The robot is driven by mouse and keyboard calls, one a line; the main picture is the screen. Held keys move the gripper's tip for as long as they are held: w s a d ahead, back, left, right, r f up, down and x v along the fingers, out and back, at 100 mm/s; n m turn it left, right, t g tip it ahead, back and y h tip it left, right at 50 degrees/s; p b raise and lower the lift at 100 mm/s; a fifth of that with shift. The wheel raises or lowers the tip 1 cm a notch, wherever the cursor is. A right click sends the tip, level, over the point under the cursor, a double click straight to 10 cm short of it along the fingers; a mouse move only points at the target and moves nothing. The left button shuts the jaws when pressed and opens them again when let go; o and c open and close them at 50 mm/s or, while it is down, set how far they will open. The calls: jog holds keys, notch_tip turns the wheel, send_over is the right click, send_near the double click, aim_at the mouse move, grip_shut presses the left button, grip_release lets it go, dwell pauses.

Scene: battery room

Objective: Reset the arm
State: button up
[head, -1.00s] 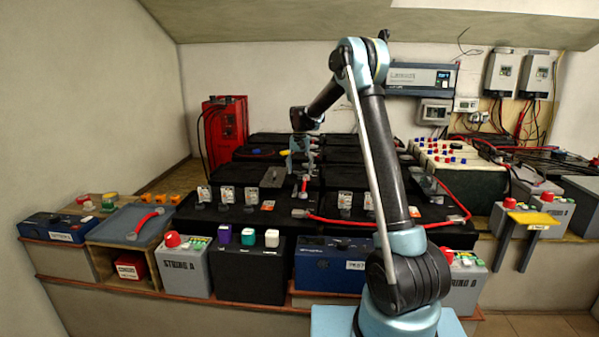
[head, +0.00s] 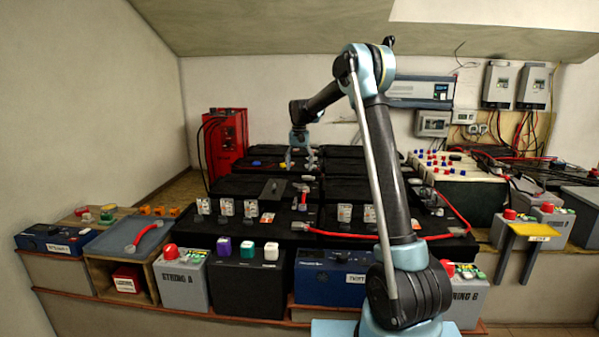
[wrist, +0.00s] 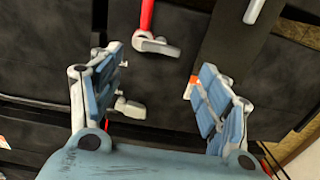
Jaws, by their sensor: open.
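My gripper (head: 299,160) hangs over the black battery bank in the head view. In the wrist view its two blue fingers stand wide apart with nothing between their tips (wrist: 160,78). A short link with a red part and grey end lugs (head: 303,195) lies on the batteries below my gripper. The link's red length and one grey lug (wrist: 147,30) also show ahead of the fingers in the wrist view. My upright arm hides part of the bank's right side.
A red cable (head: 345,234) runs along the front of the black batteries (head: 340,185). A red charger (head: 226,142) stands at the back left. A pale battery with colored caps (head: 470,187) is to the right. Control boxes line the front edge. Space above the bank is open.

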jog(key=s+d+r+t, duration=0.1)
jog(key=s+d+r, duration=0.3)
jog(key=s+d, duration=0.7)
jog(key=s+d+r, duration=0.3)
jog(key=s+d, duration=0.5)
jog(key=s, duration=0.8)
jog(key=s+d+f, duration=0.2)
jog(key=s+f, duration=0.3)
jog(key=s, duration=0.3)
jog(key=s+d+f, duration=0.3)
jog(key=s+f, duration=0.3)
jog(key=s, duration=0.3)
jog(key=s+d+f+t, duration=0.1)
jog(key=s+d+f, duration=0.2)
jog(key=s, duration=0.6)
notch_tip(320, 180, down, 2)
jog(key=shift+s+f+n, duration=0.15)
jog(key=shift+s+n, duration=0.05)
jog(key=shift+n, duration=0.2)
jog(key=shift+w+d, duration=0.1)
jog(key=shift+w+f, duration=0.2)
jog(key=shift+w, duration=0.15)
